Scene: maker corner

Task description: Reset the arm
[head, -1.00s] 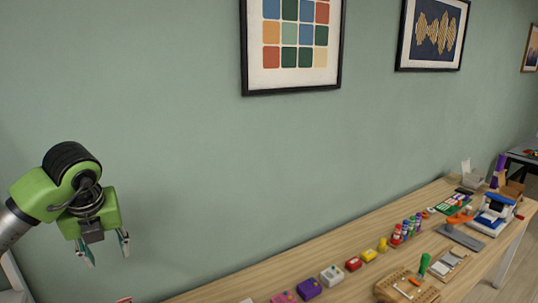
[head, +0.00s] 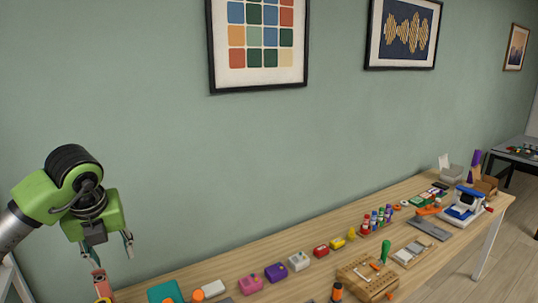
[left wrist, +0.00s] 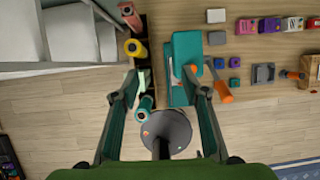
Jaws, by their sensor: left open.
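My left gripper (head: 108,250) is in the head view at the left, on a green arm held up over the table's left end, pointing down. Its two fingers are apart. The left wrist view shows it (left wrist: 165,82) with nothing held between the fingers. A teal box (left wrist: 187,52) lies beyond the fingertips, partly hidden by the right finger. A teal roll (left wrist: 145,104) shows between the fingers, below the gripper. My right gripper is in neither view.
A long wooden table (head: 240,258) runs along the green wall. It bears small coloured boxes (head: 276,272), a wooden board (head: 362,274), bottles (head: 376,218) and a blue and white machine (head: 464,205). A red roll (left wrist: 131,18) and a yellow roll (left wrist: 135,48) stand near the left finger. Bare floor (left wrist: 60,110) shows at left.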

